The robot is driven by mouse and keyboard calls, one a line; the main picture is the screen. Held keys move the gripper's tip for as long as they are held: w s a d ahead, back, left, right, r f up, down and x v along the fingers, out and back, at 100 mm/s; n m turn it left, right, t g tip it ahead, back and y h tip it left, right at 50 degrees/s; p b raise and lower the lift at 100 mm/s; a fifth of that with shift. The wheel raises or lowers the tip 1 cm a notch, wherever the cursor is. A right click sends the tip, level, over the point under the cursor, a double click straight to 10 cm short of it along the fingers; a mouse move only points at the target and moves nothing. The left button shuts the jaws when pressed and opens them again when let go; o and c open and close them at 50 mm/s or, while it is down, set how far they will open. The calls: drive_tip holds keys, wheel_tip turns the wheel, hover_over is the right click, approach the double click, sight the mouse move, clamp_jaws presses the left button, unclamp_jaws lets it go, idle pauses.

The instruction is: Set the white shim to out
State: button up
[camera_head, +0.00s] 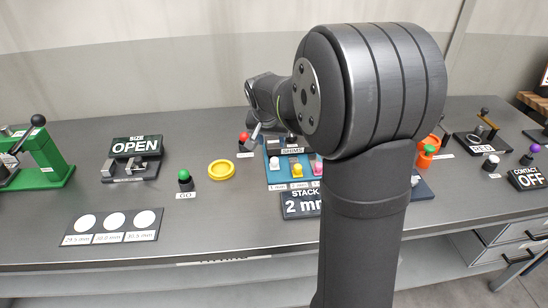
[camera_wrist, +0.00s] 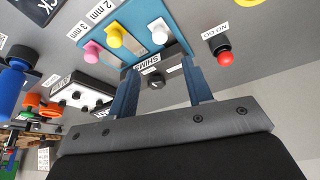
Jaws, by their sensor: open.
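The white shim's knob (camera_wrist: 158,28) stands on the blue shim block (camera_wrist: 180,42) at the top of the wrist view. It also shows in the head view (camera_head: 274,163), left of the yellow knob (camera_head: 296,170) and the pink knob (camera_head: 317,167). The yellow knob sits slightly nearer the block's front than the other two. My gripper (camera_wrist: 161,86) is open and empty, at the SHIMS-label end of the block. It is apart from the white knob. In the head view my arm hides part of the block's surroundings.
A red NO GO button (camera_wrist: 224,57) stands beside the block. The stack display (camera_head: 302,205) in front reads 2 mm. Orange parts (camera_head: 428,148) stand right, partly behind my arm.

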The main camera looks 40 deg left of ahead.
sight(274, 159)
drive_tip(key=x, duration=1.1)
drive_tip(key=shift+f, duration=0.1)
drive_tip(key=shift+c, duration=0.5)
